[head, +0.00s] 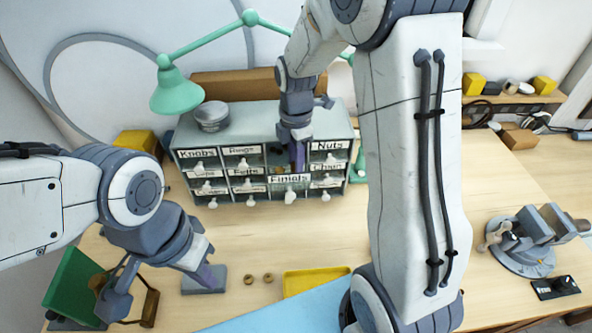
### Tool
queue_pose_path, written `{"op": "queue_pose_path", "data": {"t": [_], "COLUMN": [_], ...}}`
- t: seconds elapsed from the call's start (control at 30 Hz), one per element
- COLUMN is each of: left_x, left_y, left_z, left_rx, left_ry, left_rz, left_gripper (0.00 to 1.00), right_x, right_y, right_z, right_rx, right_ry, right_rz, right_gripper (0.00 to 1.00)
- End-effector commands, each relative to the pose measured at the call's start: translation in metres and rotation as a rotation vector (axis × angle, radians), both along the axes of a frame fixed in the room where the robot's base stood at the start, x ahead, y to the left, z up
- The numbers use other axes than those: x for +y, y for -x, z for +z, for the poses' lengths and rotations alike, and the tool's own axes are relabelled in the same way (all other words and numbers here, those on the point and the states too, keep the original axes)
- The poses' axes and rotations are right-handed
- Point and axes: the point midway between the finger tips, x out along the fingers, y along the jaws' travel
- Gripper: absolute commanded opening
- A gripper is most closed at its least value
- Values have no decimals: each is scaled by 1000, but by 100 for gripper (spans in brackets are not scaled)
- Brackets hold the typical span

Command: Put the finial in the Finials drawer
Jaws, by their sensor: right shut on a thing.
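The grey drawer cabinet (350,135) stands at the back of the table, with labelled drawers. The Finials drawer (289,181) sits in the lower middle, and its front stands out from the others, so it looks pulled open. My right gripper (298,165) points down from above, just behind that drawer's front. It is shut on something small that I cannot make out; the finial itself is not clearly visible. My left gripper (165,288) is low at the left front of the table, its fingers spread apart, with nothing seen held.
A green lamp (178,92) arches over the cabinet, and a round tin (211,115) sits on top. A vise (525,240) stands at right.

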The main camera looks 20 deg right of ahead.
Motion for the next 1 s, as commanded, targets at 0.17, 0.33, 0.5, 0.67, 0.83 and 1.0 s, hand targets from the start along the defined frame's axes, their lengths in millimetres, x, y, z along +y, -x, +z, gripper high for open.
{"op": "queue_pose_path", "data": {"t": [0.17,0.33,0.5,0.67,0.83,1.0], "left_x": [0,0,0,0,0,0], "left_y": [0,0,0,0,0,0], "left_z": [-17,-15,-18,-17,-17,-14], "left_rx": [1,0,0,0,0,0], "left_ry": [-1,0,0,0,0,0], "left_rz": [3,3,3,3,3,2], "left_gripper": [0,0,0,0,0,0], "right_x": [0,0,0,0,0,0], "right_y": [0,0,1,1,0,0], "right_z": [-19,-16,-21,-20,-20,-13], "right_rx": [0,0,1,1,1,-2], "right_ry": [0,0,0,0,0,0], "right_rz": [0,0,0,0,0,0], "right_gripper": [0,0,0,58,58,58]}}
